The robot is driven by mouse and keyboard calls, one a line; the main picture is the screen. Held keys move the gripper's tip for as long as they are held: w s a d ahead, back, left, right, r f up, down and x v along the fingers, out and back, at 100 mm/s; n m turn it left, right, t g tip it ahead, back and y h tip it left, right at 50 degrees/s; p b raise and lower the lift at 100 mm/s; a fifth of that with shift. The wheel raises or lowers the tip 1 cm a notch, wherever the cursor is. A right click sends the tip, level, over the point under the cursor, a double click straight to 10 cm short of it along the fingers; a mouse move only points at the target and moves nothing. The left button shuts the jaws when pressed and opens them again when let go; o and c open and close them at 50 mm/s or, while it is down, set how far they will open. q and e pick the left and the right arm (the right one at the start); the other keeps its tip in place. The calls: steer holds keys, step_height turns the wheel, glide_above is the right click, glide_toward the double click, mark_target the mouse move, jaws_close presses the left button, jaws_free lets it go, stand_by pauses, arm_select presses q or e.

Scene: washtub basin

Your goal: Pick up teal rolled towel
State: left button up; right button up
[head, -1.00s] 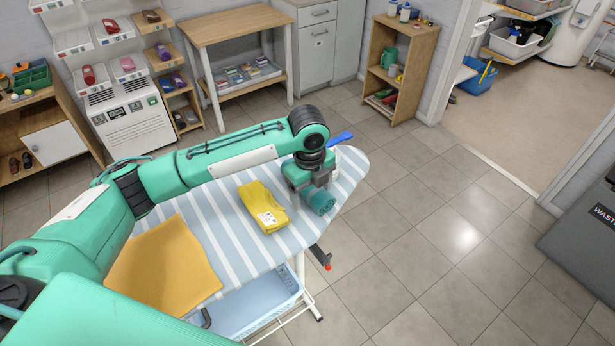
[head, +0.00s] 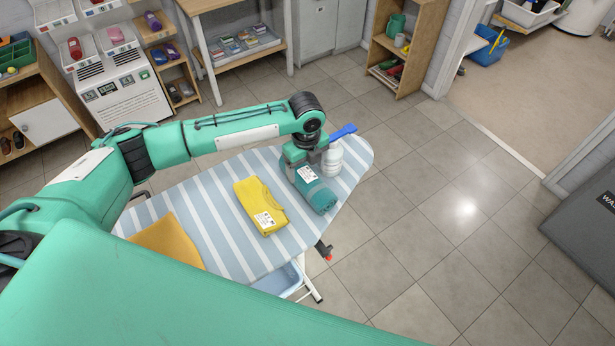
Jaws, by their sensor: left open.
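The teal rolled towel (head: 316,190) lies on the striped ironing board (head: 222,231), toward its right end. A white label shows on its upper left end. My left gripper (head: 303,170) points down at the far end of the towel, close to it. Its jaws are open, and the fingertips are partly hidden, so I cannot tell whether they touch the towel. My right gripper is out of view.
A yellow folded cloth (head: 260,206) lies left of the towel. An orange cloth (head: 168,243) lies at the board's near left. A blue basket (head: 281,282) sits below.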

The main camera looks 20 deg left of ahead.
mark_target(308, 173)
arm_select(q)
steer(key=shift+d+f+p, duration=0.1)
steer(key=shift+f+p, duration=0.4)
step_height(308, 173, down, 3)
steer(key=shift+s+d+f+p, duration=0.1)
steer(key=shift+f+p, duration=0.1)
steer(key=shift+p, duration=0.65)
steer(key=shift+f, duration=0.5)
steer(key=c, duration=0.7)
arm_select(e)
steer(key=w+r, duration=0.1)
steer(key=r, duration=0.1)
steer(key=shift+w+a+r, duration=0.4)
